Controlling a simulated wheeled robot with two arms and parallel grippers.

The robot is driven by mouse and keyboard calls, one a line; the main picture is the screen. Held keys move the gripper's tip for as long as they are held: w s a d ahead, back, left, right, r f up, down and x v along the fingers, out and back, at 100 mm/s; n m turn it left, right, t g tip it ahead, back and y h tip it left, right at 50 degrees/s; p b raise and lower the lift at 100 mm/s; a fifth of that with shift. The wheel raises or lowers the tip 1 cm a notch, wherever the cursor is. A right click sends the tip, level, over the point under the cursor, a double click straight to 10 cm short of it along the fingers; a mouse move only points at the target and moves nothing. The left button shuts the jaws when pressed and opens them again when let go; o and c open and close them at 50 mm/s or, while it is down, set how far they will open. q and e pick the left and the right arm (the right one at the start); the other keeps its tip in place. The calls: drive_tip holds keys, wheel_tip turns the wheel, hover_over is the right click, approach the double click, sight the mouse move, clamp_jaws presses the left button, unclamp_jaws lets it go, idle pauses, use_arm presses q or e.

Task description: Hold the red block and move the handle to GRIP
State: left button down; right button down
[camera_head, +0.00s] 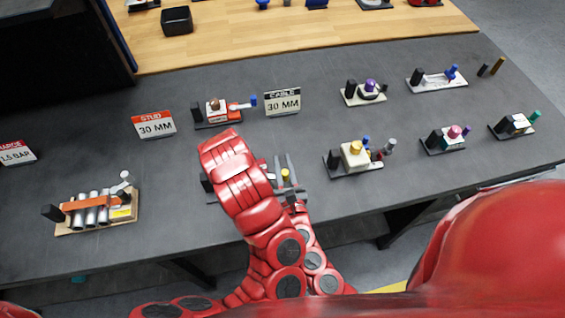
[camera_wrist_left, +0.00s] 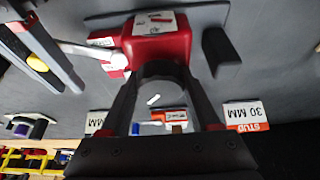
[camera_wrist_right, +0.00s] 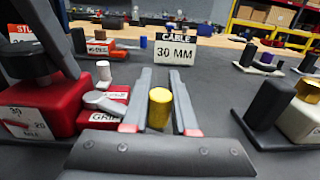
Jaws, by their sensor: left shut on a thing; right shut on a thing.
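The red block (camera_wrist_left: 160,42) stands on the dark table and shows at the left of the right wrist view (camera_wrist_right: 55,105). In the head view my left arm hides it. The grey handle (camera_wrist_right: 103,103) reaches from the block toward my right gripper (camera_wrist_right: 161,95). That gripper is shut on a yellow cylinder (camera_wrist_right: 160,107), which seems to be the handle's end. The GRIP label (camera_wrist_right: 103,118) lies on the red part beside the handle. The handle's join to the cylinder is hidden by a finger.
Behind stand a CABLE 30 MM sign (camera_head: 282,102), a STUD 30 MM sign (camera_head: 154,124) and a small orange-and-white fixture (camera_head: 213,115). A fixture with a gold knob (camera_head: 355,157) stands to the right. A fixture with metal cylinders (camera_head: 92,211) is at the front left.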

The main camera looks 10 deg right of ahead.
use_arm(q)
drive_tip(key=shift+a+f, duration=0.1)
drive_tip(key=shift+f, duration=0.05)
use_arm(e)
drive_tip(key=shift+d+f, duration=0.15)
drive_tip(key=c, duration=0.7)
unclamp_jaws()
drive_tip(key=shift+d, duration=0.1)
drive_tip(key=s, duration=1.1)
drive_tip(key=shift+a, duration=0.4)
drive_tip(key=shift+s, duration=0.55)
